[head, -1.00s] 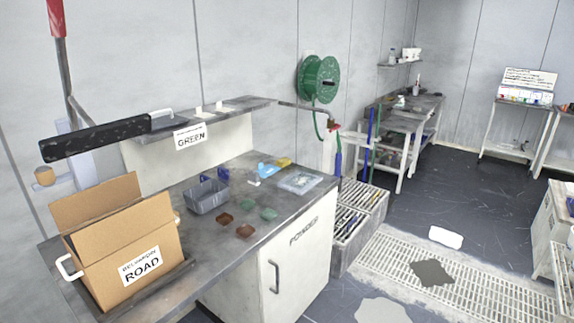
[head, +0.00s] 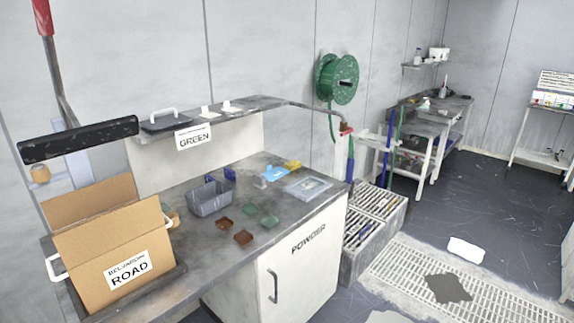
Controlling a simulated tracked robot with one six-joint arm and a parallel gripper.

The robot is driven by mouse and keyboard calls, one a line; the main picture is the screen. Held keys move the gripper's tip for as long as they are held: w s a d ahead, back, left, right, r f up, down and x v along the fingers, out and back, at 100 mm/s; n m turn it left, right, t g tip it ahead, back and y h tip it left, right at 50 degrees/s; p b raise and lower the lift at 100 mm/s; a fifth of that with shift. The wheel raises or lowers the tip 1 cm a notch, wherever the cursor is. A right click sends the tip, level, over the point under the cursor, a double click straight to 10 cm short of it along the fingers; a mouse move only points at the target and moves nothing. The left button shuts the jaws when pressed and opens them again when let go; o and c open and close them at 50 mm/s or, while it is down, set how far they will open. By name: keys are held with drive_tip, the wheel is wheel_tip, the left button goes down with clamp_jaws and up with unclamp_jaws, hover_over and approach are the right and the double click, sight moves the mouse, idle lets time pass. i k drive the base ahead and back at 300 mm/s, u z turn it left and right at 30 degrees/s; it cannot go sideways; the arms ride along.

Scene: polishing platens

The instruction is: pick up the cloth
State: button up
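I cannot tell for sure which thing is the cloth. A small light blue piece (head: 275,174) lies on the grey worktop (head: 190,262), with a yellow piece (head: 293,164) just behind it. A white, soft-looking piece (head: 466,250) lies on the dark floor at the right. A flat dark grey patch (head: 447,288), perhaps a rag, lies on the floor grating. My gripper is not in view, so its state and whether it holds anything do not show.
An open cardboard box (head: 92,258), grey basket (head: 209,198), several small brown and green blocks and a clear tray (head: 307,186) crowd the worktop. The POWDER cabinet (head: 302,262) stands below. A green hose reel (head: 336,79) hangs on the wall. Dark floor (head: 505,215) is open at right.

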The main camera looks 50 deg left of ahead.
sight(292, 165)
drive_tip(key=u, duration=0.25)
drive_tip(key=i, duration=1.4)
drive_tip(key=u, duration=0.6)
drive_tip(key=i, duration=0.75)
drive_tip(key=u, duration=0.5)
drive_tip(key=i, duration=0.65)
drive_tip(key=u, duration=0.85)
drive_tip(key=i, duration=0.5)
drive_tip(key=u, duration=0.75)
drive_tip(key=i, duration=0.5)
drive_tip(key=u, duration=0.35)
